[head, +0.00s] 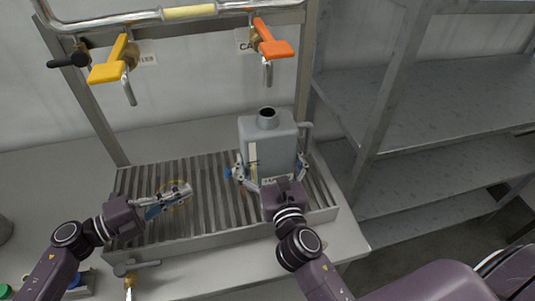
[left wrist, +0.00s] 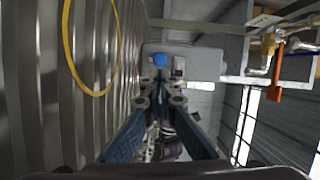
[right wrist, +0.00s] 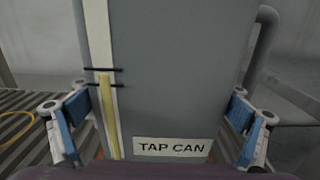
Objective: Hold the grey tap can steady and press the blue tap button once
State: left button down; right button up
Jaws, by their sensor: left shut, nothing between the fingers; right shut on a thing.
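The grey tap can (head: 268,145) stands upright on the slatted drain tray (head: 205,238). Its TAP CAN label (right wrist: 172,147) and a yellow level strip (right wrist: 109,115) show in the right wrist view. My right gripper (head: 270,172) is shut on the can, with one finger on each side. The blue tap button (left wrist: 160,59) is on the can's side in the left wrist view. In the head view it shows at the can's lower left, close to a right finger. My left gripper (head: 186,190) is shut and empty over the tray, pointing towards the button with a gap between them.
A yellow ring (left wrist: 92,50) lies on the tray slats by my left gripper. Yellow (head: 108,72) and orange (head: 273,47) tap handles hang above on a pipe frame. A small tap (head: 130,270) is at the tray's front. Grey shelves (head: 450,90) stand at right.

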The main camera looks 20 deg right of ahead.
aim_at(228, 173)
pick_arm(q)
jog(key=shift+w+d+f+m+t+y, duration=0.2)
jog(key=shift+f+m+t+y, duration=0.2)
jog(key=shift+m+t, duration=0.35)
jog(key=shift+w+r+m+t+y, duration=0.1)
jog(key=shift+w+m+t+y, duration=0.2)
jog(key=shift+m+t+y, duration=0.55)
jog(key=w+a+t, duration=0.1)
jog(key=w+m+t+y, duration=0.1)
jog(key=t, duration=0.1)
jog(key=shift+w+a+r+t, duration=0.15)
jog(key=shift+w+a+t, duration=0.15)
jog(key=shift+a, duration=0.05)
jog(key=shift+s+d, duration=0.2)
jog(key=shift+d, duration=1.25)
jog(key=shift+s+d, duration=0.15)
jog(key=shift+d, duration=1.35)
jog(key=shift+s+d, duration=0.2)
jog(key=shift+d, duration=1.25)
jog(key=shift+d, duration=0.1)
jog(key=shift+d, duration=0.3)
